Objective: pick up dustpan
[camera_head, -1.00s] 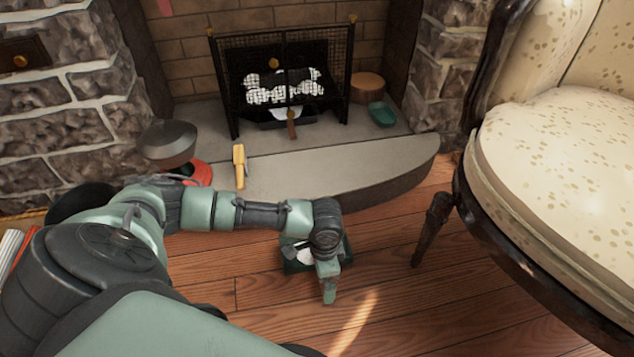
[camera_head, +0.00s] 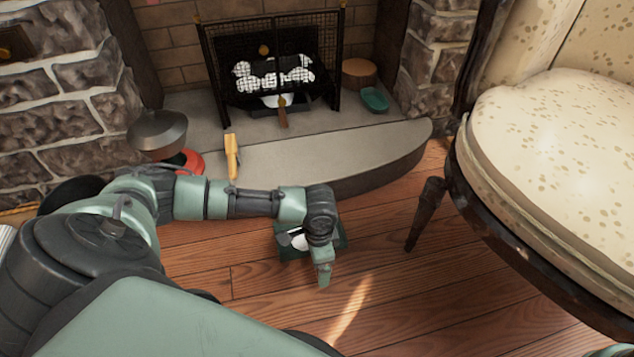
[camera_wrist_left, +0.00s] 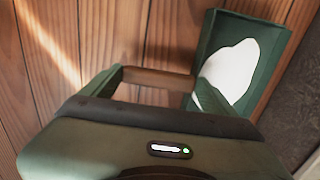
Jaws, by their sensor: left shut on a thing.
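The dustpan, a dark green pan (camera_head: 341,233) with a white heap in it, is on or just above the wood floor in front of the hearth. My arm hides part of it. It also shows in the left wrist view (camera_wrist_left: 268,33), at the right, white heap inside. My left gripper (camera_head: 323,274) points down at its near side. In the left wrist view, the left gripper (camera_wrist_left: 154,78) has a brown bar between its two fingers, likely the dustpan's handle, and is shut on it. My right gripper is not in view.
The stone hearth (camera_head: 330,153) rises just behind the dustpan. A yellow-handled tool (camera_head: 232,157) lies on it, with a grey pan (camera_head: 158,133) left. The fireplace screen (camera_head: 226,75) stands behind. A cream chair (camera_head: 560,150) stands right. Floor in front is clear.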

